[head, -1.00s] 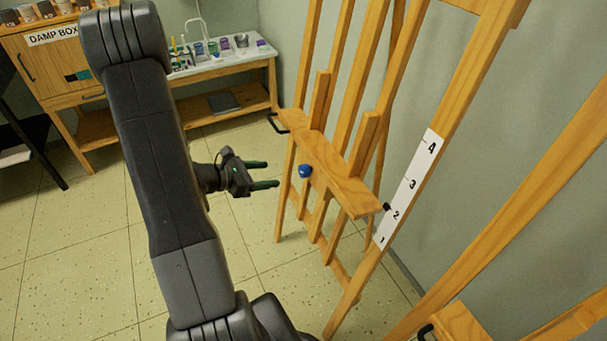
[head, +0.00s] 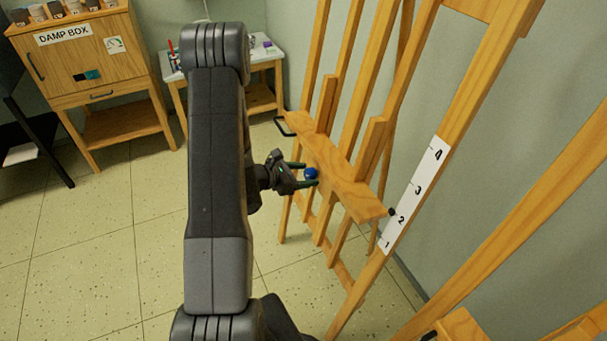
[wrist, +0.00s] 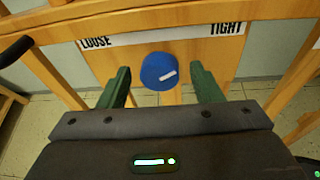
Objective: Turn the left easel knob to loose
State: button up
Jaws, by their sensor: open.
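The blue knob (head: 311,174) sits on the front of the wooden easel's ledge (head: 345,183). In the wrist view the knob (wrist: 160,71) has a white mark on its face, pointing up and to the right. A white strip above it reads LOOSE (wrist: 97,43) at the left and TIGHT (wrist: 224,29) at the right. My gripper (head: 308,174) is open, with its green fingers on either side of the knob. In the wrist view the gripper (wrist: 161,85) shows a gap between each finger and the knob.
A scale strip numbered 1 to 4 (head: 414,196) runs along the easel's right leg. Another easel (head: 520,210) stands at the right. The tiled floor at left is clear.

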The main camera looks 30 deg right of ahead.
jog(key=shift+c, duration=0.2)
jog(key=c, duration=0.9)
jog(key=shift+c, duration=0.2)
